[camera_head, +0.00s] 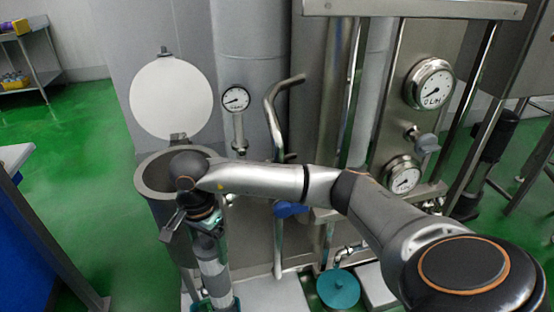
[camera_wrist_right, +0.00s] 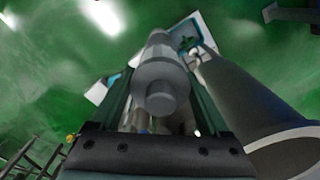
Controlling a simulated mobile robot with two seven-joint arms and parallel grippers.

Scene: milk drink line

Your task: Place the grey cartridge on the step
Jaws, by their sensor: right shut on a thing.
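My right gripper (camera_head: 208,228) is shut on the grey cartridge (camera_head: 214,268), a banded cylinder that hangs nearly upright below it in the head view. In the right wrist view the cartridge (camera_wrist_right: 160,82) lies between the two fingers, its round end toward the camera. The gripper is in front of the open grey housing, at its right side. A pale flat surface (camera_head: 272,296) low beside the cartridge may be the step; I cannot tell for sure. The cartridge's lower end is near a teal part at the bottom edge; contact is unclear. My left gripper is not in view.
The open cylindrical housing (camera_head: 155,178) has its round white lid (camera_head: 171,97) raised. Pipes, a bent handle (camera_head: 272,100) and gauges (camera_head: 430,83) stand behind my arm. A teal round cap (camera_head: 338,288) is low at centre right.

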